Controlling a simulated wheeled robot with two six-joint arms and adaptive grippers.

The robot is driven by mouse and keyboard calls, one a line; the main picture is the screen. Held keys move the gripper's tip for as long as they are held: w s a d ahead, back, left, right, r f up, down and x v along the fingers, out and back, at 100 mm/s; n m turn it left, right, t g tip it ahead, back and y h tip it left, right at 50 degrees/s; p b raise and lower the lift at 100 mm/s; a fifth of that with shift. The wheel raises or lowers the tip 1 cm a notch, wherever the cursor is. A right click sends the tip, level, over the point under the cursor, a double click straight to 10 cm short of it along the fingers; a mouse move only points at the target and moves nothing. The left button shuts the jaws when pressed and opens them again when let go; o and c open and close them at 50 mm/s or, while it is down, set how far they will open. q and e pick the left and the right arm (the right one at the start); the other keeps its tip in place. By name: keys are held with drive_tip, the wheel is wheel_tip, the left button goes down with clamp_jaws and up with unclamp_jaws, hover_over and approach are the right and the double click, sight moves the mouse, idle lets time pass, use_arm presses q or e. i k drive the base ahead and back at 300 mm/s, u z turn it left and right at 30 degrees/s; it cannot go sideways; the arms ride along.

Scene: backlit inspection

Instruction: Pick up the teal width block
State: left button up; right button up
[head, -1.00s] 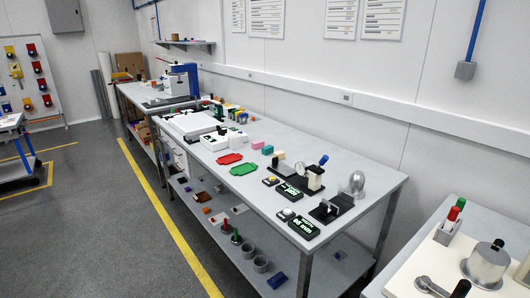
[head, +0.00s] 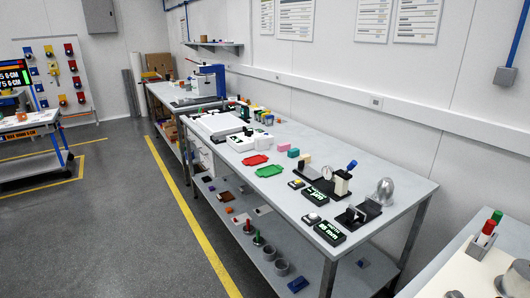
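The teal width block (head: 294,153) stands on the long grey workbench (head: 375,165). It is in a short row between a pink block (head: 283,148) and a tan block (head: 305,159). All three look small from here, and I cannot tell whether they touch. Neither of my grippers is in the head view.
A red tray (head: 255,160) and a green tray (head: 269,171) lie in front of the blocks. A dial gauge stand (head: 341,182), black displays and a silver dome (head: 385,188) stand to the right. A yellow line (head: 192,225) marks the open floor beside the bench.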

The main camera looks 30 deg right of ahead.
sight(294, 152)
drive_tip(key=z, duration=0.05)
drive_tip(key=i, duration=3.1)
drive_tip(key=z, duration=1.9)
